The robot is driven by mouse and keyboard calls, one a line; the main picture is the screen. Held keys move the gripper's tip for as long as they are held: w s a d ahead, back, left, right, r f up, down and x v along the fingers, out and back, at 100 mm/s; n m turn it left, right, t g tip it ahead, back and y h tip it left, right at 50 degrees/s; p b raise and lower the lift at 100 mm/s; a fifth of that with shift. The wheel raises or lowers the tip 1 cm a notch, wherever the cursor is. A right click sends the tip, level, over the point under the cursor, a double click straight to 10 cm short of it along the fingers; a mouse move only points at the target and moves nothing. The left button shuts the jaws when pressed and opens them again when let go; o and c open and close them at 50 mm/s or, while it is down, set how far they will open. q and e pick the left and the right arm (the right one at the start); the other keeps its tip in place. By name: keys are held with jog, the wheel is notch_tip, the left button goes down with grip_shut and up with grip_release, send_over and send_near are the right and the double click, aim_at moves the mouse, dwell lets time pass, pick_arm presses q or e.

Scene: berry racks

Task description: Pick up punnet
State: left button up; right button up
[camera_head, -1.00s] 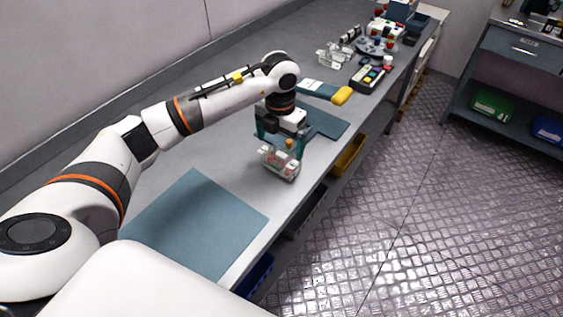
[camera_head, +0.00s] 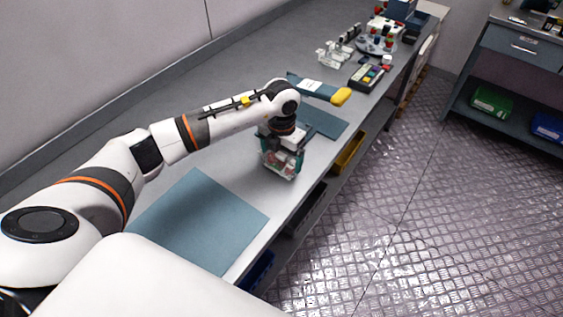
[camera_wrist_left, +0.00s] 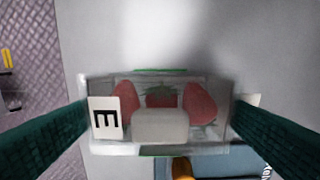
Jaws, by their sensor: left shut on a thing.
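A clear punnet (camera_head: 281,168) with red berries sits at the bench's front edge in the head view. In the left wrist view the punnet (camera_wrist_left: 160,146) lies between the two dark green fingers and shows a white label with a letter like E. Strawberries (camera_wrist_left: 201,103) and a pale block (camera_wrist_left: 160,126) show inside it. My left gripper (camera_head: 282,160) points down over the punnet and is shut on its sides; it also frames the punnet in the left wrist view (camera_wrist_left: 160,118). I cannot tell whether the punnet is clear of the bench. My right gripper is not in view.
A blue-grey mat (camera_head: 195,222) lies on the near bench, and another mat (camera_head: 322,121) lies beyond the gripper. A yellow-ended scanner-like tool (camera_head: 320,90), a keypad device (camera_head: 367,77) and clear punnets (camera_head: 333,54) stand farther back. Bins (camera_head: 348,152) hang below the front edge.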

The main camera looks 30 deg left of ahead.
aim_at(282, 163)
pick_arm(q)
notch_tip(282, 163, up, 10)
jog(key=b, duration=0.2)
jog(key=shift+b, duration=0.3)
jog(key=s+d+m, duration=0.2)
jog(key=s+m, duration=0.3)
jog(key=m, duration=0.6)
jog(key=s+d+f+m, duration=0.1)
jog(key=s+m, duration=0.4)
jog(key=m, duration=0.7)
jog(key=s+d+f+m, duration=0.1)
jog(key=s+d+m, duration=0.2)
jog(key=m, duration=0.8)
jog(key=shift+s+d+f, duration=0.2)
jog(key=shift+s+d, duration=0.15)
jog(key=shift+s, duration=0.7)
